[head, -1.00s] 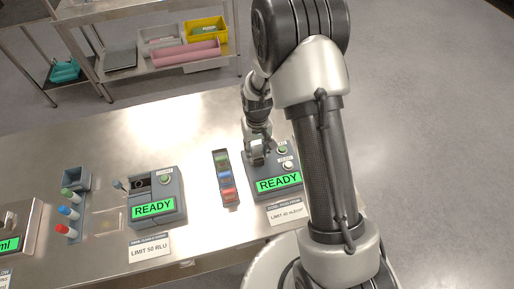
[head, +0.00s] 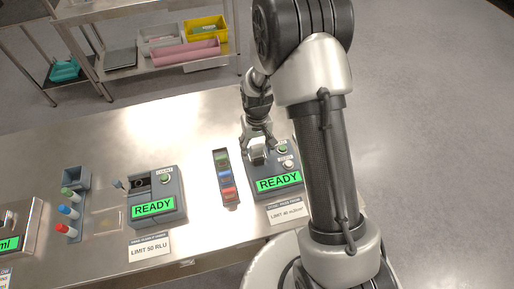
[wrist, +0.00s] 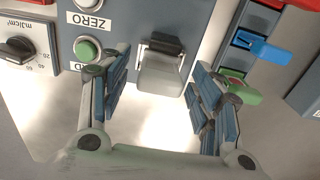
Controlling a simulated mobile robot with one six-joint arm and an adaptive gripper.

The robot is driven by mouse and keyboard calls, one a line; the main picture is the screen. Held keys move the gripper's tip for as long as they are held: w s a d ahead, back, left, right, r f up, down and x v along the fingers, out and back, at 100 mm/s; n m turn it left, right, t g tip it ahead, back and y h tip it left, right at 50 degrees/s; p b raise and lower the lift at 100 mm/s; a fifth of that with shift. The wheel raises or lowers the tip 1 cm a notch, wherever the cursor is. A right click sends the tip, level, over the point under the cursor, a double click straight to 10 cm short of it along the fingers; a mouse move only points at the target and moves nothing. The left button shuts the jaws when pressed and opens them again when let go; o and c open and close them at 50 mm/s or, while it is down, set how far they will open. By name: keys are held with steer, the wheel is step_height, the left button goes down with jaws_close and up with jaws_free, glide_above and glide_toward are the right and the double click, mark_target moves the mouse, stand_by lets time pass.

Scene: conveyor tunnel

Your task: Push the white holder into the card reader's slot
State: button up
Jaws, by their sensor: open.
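The white holder (head: 258,155) stands at the left part of the card reader (head: 271,166), whose green screen reads READY. In the wrist view the holder (wrist: 162,76) is a pale block with a dark end piece against the reader's grey face (wrist: 135,12). How deep it sits in the slot cannot be told, and the slot itself is hidden. My gripper (head: 258,139) is open just behind the holder. In the wrist view the fingers of my gripper (wrist: 159,62) are spread on either side of the holder, with gaps between.
A rack of coloured cards (head: 225,178) stands close left of the reader. Farther left is another READY device (head: 170,212) and several capped vials (head: 68,211). Green (wrist: 86,48) and white buttons sit on the reader beside my fingers. Bare table lies behind.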

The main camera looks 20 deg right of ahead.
mark_target(257, 146)
step_height(257, 146, up, 11)
stand_by(0.3)
stand_by(0.6)
